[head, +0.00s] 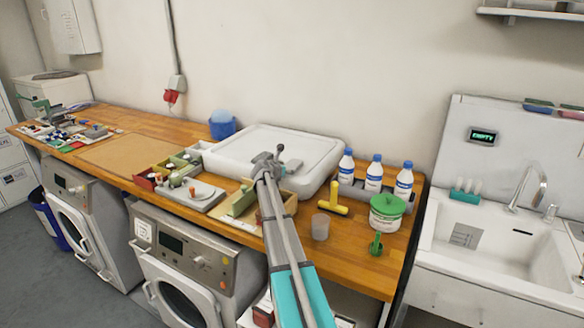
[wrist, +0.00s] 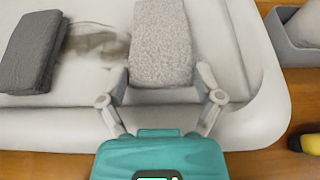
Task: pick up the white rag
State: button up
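The white rag (wrist: 160,45) is a pale, rough-textured folded pad lying on the white tray-like surface (wrist: 245,60) in the wrist view. My gripper (wrist: 162,80) has its two fingers spread, one at each side of the rag's near end, with small gaps visible. Whether the fingers reach down to the rag's level is hard to tell. In the head view my gripper (head: 268,158) is over the front part of the white basin top (head: 322,150). A small grey piece (head: 293,165) shows just right of it; I cannot tell which cloth it is.
A dark grey folded cloth (wrist: 32,50) lies left of the rag, with a brownish smudge (wrist: 95,42) between them.

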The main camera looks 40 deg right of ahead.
jog(key=c, duration=0.5)
jog(key=shift+o, duration=0.2)
jog(key=shift+r, duration=0.1)
jog(key=shift+r+p, duration=0.95)
jog(key=shift+p, duration=0.1)
jog(key=s+a+r+p, duration=0.7)
jog(key=a+r+p, duration=0.4)
jog(key=a, duration=0.1)
